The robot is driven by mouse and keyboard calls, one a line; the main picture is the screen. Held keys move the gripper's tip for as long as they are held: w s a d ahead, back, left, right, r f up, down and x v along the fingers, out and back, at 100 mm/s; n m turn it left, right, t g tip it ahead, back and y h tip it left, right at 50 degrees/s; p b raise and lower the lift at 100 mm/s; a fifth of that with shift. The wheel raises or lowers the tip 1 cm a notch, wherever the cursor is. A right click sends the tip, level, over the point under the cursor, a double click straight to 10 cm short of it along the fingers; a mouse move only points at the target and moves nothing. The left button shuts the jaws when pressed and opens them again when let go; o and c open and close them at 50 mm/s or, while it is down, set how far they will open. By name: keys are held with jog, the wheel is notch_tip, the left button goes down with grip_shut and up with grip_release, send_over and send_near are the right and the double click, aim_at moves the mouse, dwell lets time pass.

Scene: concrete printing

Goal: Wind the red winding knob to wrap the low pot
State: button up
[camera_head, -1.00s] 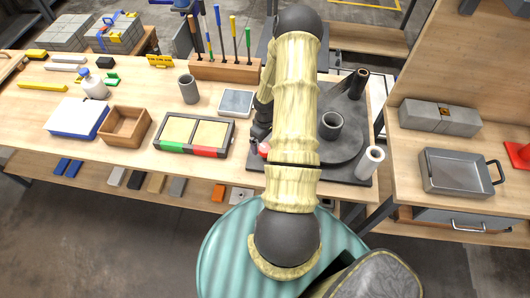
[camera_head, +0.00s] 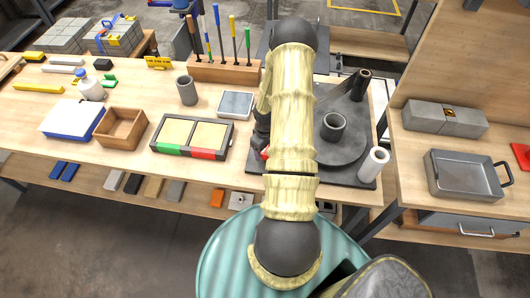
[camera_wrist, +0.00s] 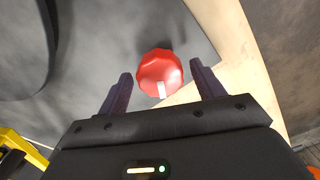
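The red winding knob (camera_wrist: 160,72) is faceted, with a pale mark on its near side. In the wrist view it shows between the two dark fingers of my gripper (camera_wrist: 161,80), with gaps on both sides, so the gripper is open. In the head view only a sliver of the knob (camera_head: 265,153) shows beside my arm, and my gripper (camera_head: 261,138) is partly hidden there. The low grey pot (camera_head: 333,127) stands upright on a dark round turntable (camera_head: 345,152). A dark sheet stretches from a dark post (camera_head: 359,84) toward the area behind my arm.
A white roll (camera_head: 373,164) stands at the station's front right corner. Left of the station are a framed two-panel tray (camera_head: 193,154), a grey square plate (camera_head: 236,104), a grey cup (camera_head: 187,90) and a tool rack (camera_head: 225,70). A metal pan (camera_head: 465,174) sits on the right bench.

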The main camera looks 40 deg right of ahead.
jog(key=c, duration=0.8)
jog(key=shift+r+n+p, duration=0.1)
jog(key=shift+n+p, duration=0.55)
jog(key=shift+n, duration=0.35)
jog(key=shift+n+p, duration=0.5)
jog(key=shift+n, duration=1)
jog(key=shift+n+p, duration=0.55)
jog(key=shift+n, duration=0.25)
jog(key=shift+n+p, duration=0.7)
jog(key=shift+n, duration=1)
